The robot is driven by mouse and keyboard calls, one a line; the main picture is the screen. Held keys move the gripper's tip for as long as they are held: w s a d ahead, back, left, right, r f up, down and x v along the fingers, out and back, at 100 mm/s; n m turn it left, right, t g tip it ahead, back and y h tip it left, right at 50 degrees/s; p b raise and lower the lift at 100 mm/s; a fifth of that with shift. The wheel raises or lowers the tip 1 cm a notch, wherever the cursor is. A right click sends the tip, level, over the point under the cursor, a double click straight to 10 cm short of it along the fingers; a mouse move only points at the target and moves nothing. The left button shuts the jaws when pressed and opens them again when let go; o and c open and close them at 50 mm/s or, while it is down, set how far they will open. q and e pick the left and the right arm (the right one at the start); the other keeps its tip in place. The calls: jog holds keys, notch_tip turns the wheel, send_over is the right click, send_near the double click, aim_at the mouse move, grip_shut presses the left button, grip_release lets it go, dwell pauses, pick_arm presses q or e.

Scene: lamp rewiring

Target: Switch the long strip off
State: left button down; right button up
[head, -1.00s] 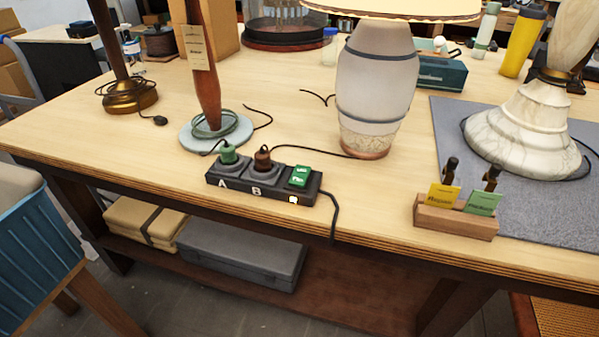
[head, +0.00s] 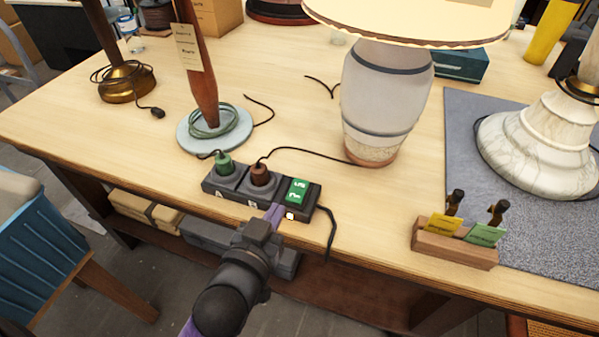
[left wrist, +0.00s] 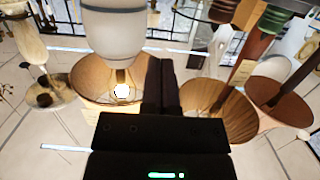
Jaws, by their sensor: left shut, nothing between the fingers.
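The long strip (head: 232,198) is a black power strip near the table's front edge. It has a green plug (head: 224,164) and a brown plug (head: 259,174) in its sockets. A green rocker switch (head: 297,190) is at its right end. My left gripper (head: 275,212) is shut and empty, its fingertips at the strip's front side, just left of and below the switch. I cannot tell whether they touch. Its shut dark fingers (left wrist: 161,85) also show in the left wrist view, where I cannot make out the strip. My right gripper is not in view.
A pale ceramic lamp (head: 385,95) stands behind the strip, and a red-brown lamp post on a round base (head: 180,135) is to the left. A wooden block (head: 455,249) with cards is at the right. A black cord (head: 331,235) hangs over the table's front edge.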

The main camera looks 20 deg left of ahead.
pick_arm(q)
jog(key=shift+r, duration=0.4)
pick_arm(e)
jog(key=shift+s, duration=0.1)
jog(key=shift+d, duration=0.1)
pick_arm(q)
jog(key=b, duration=0.3)
send_over(296, 192)
jog(key=shift+f, duration=0.75)
notch_tip(296, 192, down, 3)
jog(key=shift+s+f+b, duration=0.1)
jog(key=shift+b, duration=0.65)
jog(key=shift+f, duration=0.3)
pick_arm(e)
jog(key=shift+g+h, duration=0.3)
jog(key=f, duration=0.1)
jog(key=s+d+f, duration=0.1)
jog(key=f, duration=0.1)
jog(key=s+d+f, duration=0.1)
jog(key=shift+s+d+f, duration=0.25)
